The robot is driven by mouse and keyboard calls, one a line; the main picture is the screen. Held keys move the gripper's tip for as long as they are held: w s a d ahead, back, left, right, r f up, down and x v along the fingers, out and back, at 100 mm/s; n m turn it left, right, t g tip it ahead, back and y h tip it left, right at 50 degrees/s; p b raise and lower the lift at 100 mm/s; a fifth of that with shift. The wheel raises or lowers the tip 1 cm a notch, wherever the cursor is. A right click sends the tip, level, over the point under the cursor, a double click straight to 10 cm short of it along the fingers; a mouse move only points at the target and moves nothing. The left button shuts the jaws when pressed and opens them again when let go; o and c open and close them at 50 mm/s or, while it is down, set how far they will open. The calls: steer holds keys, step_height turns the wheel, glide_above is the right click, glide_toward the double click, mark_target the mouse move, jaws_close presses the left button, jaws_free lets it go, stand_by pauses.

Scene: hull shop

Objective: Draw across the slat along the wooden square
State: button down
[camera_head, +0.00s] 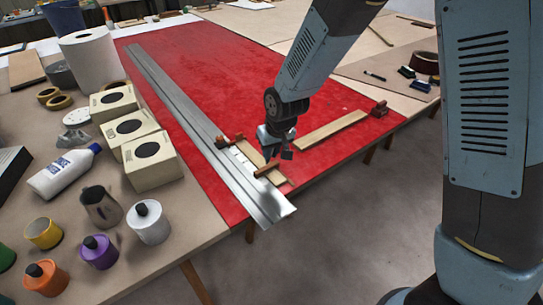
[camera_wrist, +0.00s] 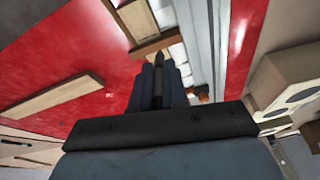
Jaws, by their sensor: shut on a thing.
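My gripper (camera_wrist: 159,85) is shut on a slim dark pointed tool (camera_wrist: 158,58), which looks like a marking pencil. In the head view my gripper (camera_head: 279,151) is over the front part of the red table covering, close to a short pale wooden slat (camera_head: 276,176). The slat lies beside a long metal rail and shows in the wrist view (camera_wrist: 134,22). A brown wooden bar (camera_head: 267,169) lies across it, perhaps part of the square; the square's full outline is unclear. I cannot tell whether the tip touches the slat.
The metal rail (camera_head: 190,112) runs along the red covering (camera_head: 210,55). A longer wooden board (camera_head: 331,130) lies to the right, near a red-brown block (camera_head: 379,109). Bottles, pale boxes (camera_head: 150,160) and tape rolls crowd the left. Bare floor lies front right.

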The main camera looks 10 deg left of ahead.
steer(key=shift+r, duration=4.35)
steer(key=shift+w+d, duration=0.1)
